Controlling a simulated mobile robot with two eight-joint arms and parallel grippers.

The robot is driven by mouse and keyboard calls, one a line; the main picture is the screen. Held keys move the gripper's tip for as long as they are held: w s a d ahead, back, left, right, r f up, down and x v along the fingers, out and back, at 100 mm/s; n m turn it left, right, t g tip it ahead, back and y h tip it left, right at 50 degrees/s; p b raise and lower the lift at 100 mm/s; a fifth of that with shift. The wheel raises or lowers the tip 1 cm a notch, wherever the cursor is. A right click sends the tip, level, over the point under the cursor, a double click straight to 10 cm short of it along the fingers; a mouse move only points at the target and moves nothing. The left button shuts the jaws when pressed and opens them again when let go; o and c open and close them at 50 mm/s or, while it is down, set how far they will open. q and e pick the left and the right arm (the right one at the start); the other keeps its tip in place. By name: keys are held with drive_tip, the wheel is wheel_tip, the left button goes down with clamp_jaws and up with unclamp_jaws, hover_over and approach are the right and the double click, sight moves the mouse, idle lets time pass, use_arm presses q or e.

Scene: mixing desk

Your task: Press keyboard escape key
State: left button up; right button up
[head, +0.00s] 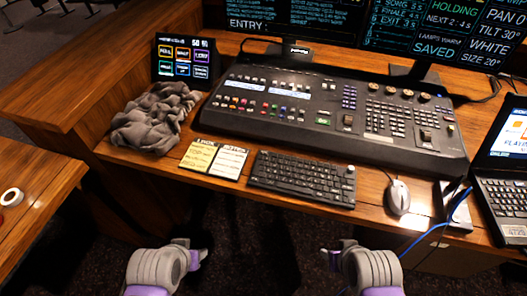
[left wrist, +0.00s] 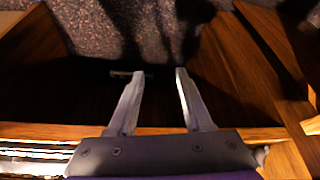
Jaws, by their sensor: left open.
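The black keyboard (head: 302,179) lies on the wooden desk near its front edge, with a round knob at its upper right corner. Its escape key is too small to make out for certain; the far-left corner of the keyboard is uncovered. My left gripper (head: 201,254) is below and in front of the desk edge, to the left of the keyboard and apart from it. In the left wrist view its two fingers (left wrist: 160,74) are spread with nothing between them. My right gripper (head: 331,258) is also in front of the desk, below the keyboard; its finger opening is unclear.
A mixing console (head: 335,110) stands behind the keyboard. Two note sheets (head: 213,160) and a crumpled grey cloth (head: 155,118) lie left of it. A mouse (head: 398,196), a blue cable (head: 432,232) and a laptop (head: 503,195) are at right. A small touchscreen (head: 186,60) stands behind the cloth.

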idle(0.3)
use_arm(q)
clamp_jaws()
idle(1.6)
